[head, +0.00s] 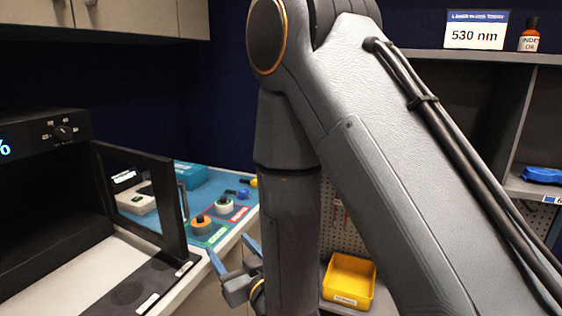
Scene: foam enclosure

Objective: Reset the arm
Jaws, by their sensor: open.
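My arm fills the middle and right of the head view, bent at a high joint, with one link hanging straight down. My gripper (232,262) shows low in the picture, just left of that link. Its two blue-tipped fingers are spread apart with nothing between them. It is beside the front edge of the worktop, apart from it as far as I can tell. Part of the gripper and wrist is hidden behind the arm link.
A black box with a dial (62,133) has its windowed door (140,200) swung open at left. A blue mat (205,185) holds several small parts. A yellow bin (349,281) sits low behind the arm. A shelf (480,56) at right carries a sign (476,30) and bottle (529,36).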

